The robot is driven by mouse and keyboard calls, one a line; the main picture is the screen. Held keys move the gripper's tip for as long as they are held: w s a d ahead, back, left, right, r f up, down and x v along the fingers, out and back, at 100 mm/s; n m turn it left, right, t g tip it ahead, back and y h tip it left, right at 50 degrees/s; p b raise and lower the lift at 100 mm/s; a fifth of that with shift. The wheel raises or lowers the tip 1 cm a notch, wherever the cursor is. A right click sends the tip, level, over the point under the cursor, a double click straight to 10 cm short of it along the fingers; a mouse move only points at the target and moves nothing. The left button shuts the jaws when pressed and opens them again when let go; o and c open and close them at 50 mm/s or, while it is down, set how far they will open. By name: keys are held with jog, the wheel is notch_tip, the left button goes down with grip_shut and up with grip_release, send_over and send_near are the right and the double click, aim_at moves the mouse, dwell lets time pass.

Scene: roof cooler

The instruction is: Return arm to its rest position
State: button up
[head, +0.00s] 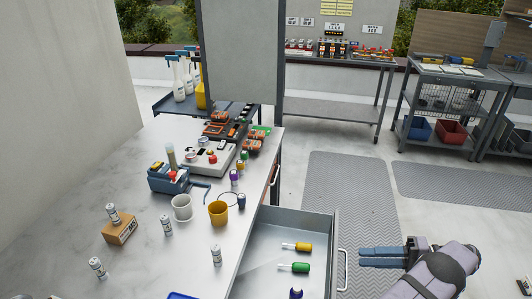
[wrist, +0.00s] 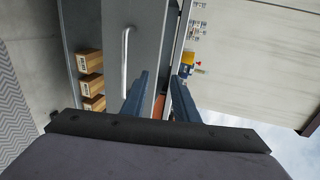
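My gripper (head: 366,257) is at the lower right in the head view, in front of the open drawer's handle side and over the floor. Its two blue fingers point left. In the wrist view my gripper (wrist: 160,76) shows both fingers with a gap between them and nothing held. My arm comes in from the lower right edge of the head view.
An open drawer (head: 262,262) holds yellow- and green-handled tools (head: 296,247). The workbench (head: 75,235) carries cups, small bottles and a blue caddy (head: 168,182). A grey mat (head: 352,190) covers clear floor beyond the gripper. Shelving (head: 455,85) stands at the back right.

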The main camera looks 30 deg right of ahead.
jog(key=w+a+r+g, duration=0.1)
jog(key=w+a+g, duration=0.1)
jog(key=g, duration=0.1)
jog(key=w+a+r+n+g+h+p, duration=0.1)
jog(key=w+a+g, duration=0.1)
jog(key=a+g, duration=0.1)
jog(key=w+a+r+n+g+p, duration=0.1)
jog(key=w+a+r+g, duration=0.1)
jog(key=g, duration=0.1)
jog(key=shift+w+a+h, duration=0.15)
jog(key=shift+w+h, duration=0.15)
jog(key=shift+w, duration=0.1)
jog(key=w+a+r+n+g+h+p, duration=0.1)
jog(key=w+a+r+g+h, duration=0.1)
jog(key=a, duration=0.4)
jog(key=w+a+r+n+g+h+p, duration=0.1)
jog(key=w+a+r+g+h, duration=0.15)
jog(key=a, duration=0.35)
jog(key=s+a+n+t+h+p, duration=0.1)
jog(key=s+a+n+h, duration=0.1)
jog(key=a, duration=0.7)
jog(key=s+a+n+t+h+p, duration=0.1)
jog(key=s+a+n+h, duration=0.2)
jog(key=a, duration=0.7)
jog(key=shift+s+r, duration=0.15)
jog(key=shift+s, duration=0.7)
jog(key=shift+a+t, duration=0.1)
jog(key=shift+t, duration=0.15)
